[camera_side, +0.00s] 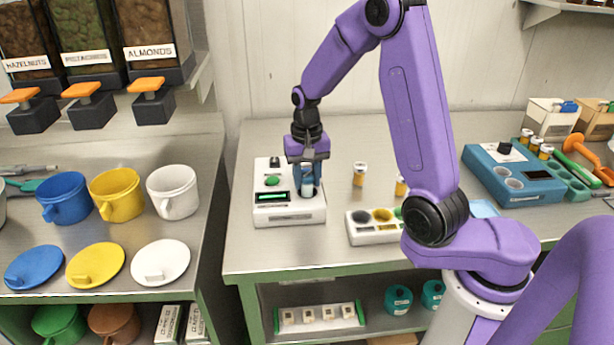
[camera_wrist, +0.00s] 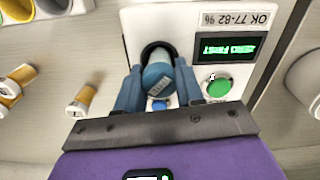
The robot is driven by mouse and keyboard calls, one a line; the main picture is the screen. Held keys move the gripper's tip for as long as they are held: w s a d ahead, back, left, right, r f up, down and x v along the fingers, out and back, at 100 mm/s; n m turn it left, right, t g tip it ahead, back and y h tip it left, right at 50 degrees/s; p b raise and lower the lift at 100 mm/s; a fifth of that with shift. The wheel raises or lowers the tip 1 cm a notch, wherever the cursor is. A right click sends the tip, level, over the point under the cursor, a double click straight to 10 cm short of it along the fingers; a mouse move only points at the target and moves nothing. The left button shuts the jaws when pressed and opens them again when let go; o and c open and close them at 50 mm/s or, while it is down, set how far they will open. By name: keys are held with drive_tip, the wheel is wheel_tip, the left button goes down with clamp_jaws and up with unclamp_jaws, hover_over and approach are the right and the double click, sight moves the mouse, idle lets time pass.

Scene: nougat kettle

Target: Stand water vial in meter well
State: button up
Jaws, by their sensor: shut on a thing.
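The white meter (camera_side: 290,214) stands on the bench with a green button and a lit display, which reads "ZERO FIRST" in the wrist view (camera_wrist: 226,47). My gripper (camera_side: 307,172) is over the right part of the meter, shut on the water vial (camera_side: 307,186). In the wrist view, the vial (camera_wrist: 157,76) shows a blue top and a small label between my two fingers. The dark round well (camera_wrist: 152,47) shows right at the vial's far end. The vial hides part of the well, and I cannot tell how far it is inside.
Amber vials with white caps (camera_side: 360,174) stand to the right of the meter. A white tray with colored wells (camera_side: 374,238) is at the front, and a blue device (camera_side: 515,180) is further right. Colored mugs (camera_side: 118,196) and lids are on the left bench, past a gap.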

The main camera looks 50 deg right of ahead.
sight(306, 175)
drive_tip(key=shift+f, duration=0.7)
idle(0.4)
drive_tip(key=o, duration=0.7)
drive_tip(key=shift+o, duration=0.2)
drive_tip(key=shift+r, duration=5.55)
drive_tip(key=shift+a, duration=0.1)
